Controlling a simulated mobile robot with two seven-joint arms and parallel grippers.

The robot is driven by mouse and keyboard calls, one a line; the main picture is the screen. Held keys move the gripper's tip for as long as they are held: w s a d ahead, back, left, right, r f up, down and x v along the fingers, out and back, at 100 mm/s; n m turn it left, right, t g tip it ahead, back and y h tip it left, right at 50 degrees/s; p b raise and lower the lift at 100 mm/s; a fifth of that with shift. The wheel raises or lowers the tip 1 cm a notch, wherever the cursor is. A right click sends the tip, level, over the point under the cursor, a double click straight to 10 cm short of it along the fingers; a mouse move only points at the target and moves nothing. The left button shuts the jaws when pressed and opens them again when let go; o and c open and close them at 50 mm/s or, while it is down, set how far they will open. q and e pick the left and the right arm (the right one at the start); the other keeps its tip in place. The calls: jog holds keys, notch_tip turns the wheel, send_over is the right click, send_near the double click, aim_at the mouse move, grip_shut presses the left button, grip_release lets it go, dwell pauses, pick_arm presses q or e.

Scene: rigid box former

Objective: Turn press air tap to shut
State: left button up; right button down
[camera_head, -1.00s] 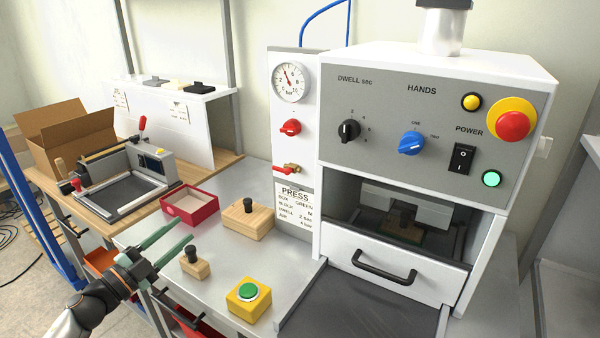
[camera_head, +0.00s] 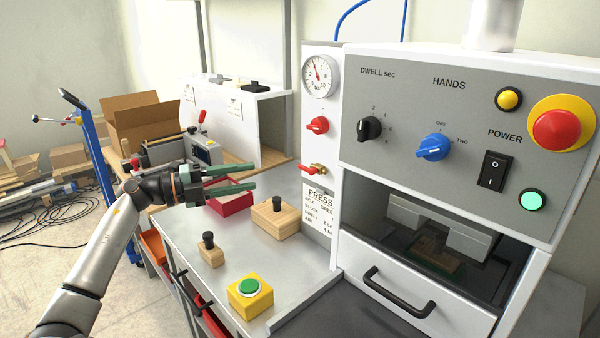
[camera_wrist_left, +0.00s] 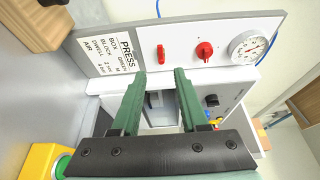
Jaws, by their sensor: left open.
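The press air tap (camera_head: 314,169) is a small brass valve with a red lever, low on the white panel at the left of the press. In the head view its lever points left, roughly level. It also shows in the left wrist view (camera_wrist_left: 161,54), ahead of the fingertips. My left gripper (camera_head: 249,179) is open and empty, with green fingers pointing right towards the panel. It is left of the tap and apart from it. The left wrist view shows its two fingers (camera_wrist_left: 160,74) spread. My right gripper is not in view.
Above the tap are a red knob (camera_head: 317,125) and a pressure gauge (camera_head: 320,77). The press label (camera_head: 319,208) is below. On the bench stand wooden blocks with black knobs (camera_head: 276,217) and a yellow box with a green button (camera_head: 250,296).

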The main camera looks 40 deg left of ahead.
aim_at(301, 168)
pick_arm(q)
jog(key=p+x, duration=0.1)
jog(key=x, duration=1)
jog(key=shift+w+d, duration=0.15)
jog(key=shift+c, duration=0.4)
grip_shut()
